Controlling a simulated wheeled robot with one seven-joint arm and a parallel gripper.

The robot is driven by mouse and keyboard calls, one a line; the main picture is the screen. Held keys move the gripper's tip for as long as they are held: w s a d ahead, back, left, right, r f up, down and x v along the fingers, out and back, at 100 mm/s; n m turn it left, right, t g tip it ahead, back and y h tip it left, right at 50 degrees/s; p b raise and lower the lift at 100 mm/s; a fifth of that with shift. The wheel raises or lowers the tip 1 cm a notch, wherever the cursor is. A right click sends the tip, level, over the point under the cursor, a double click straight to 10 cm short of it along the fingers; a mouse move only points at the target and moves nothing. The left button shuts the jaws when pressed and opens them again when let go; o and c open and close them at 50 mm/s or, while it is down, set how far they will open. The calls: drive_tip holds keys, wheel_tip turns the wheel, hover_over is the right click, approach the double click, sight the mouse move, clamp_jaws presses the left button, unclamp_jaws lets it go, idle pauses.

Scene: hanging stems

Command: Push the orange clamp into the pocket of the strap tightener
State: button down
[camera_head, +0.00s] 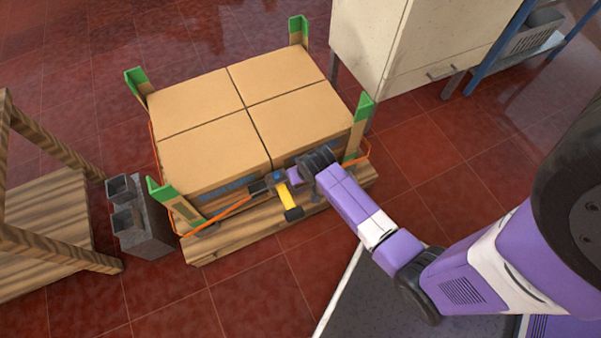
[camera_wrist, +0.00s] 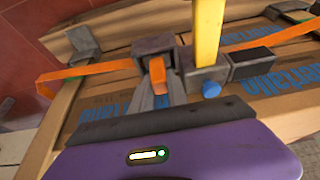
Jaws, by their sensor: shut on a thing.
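The strap tightener has a yellow handle (camera_wrist: 208,32), dark grey blocks and a blue knob (camera_wrist: 211,89) in the wrist view. In the head view its yellow handle (camera_head: 288,194) is at the pallet's front side. The orange clamp (camera_wrist: 158,74) is a small piece between my fingertips. My gripper (camera_wrist: 157,88) is shut on it, with the clamp at the opening of the grey pocket block (camera_wrist: 152,45) left of the handle. The fingers hide part of the clamp; how deep it sits I cannot tell. In the head view my gripper (camera_head: 292,178) is beside the tightener and hides the clamp.
The orange strap (camera_wrist: 88,72) runs around the cartons (camera_head: 210,150) on a wooden pallet (camera_head: 240,233). Green-topped corner posts (camera_head: 160,190) stand at the carton corners. Grey hollow blocks (camera_head: 140,218) and a wooden rack (camera_head: 50,225) are left. A cabinet (camera_head: 400,50) stands behind right.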

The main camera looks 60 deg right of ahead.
drive_tip(key=c, duration=1.2)
unclamp_jaws()
drive_tip(key=p+v, duration=0.3)
drive_tip(key=v, duration=0.4)
drive_tip(key=shift+r, duration=0.3)
drive_tip(key=shift+s+a, duration=0.1)
drive_tip(key=shift+s, duration=0.05)
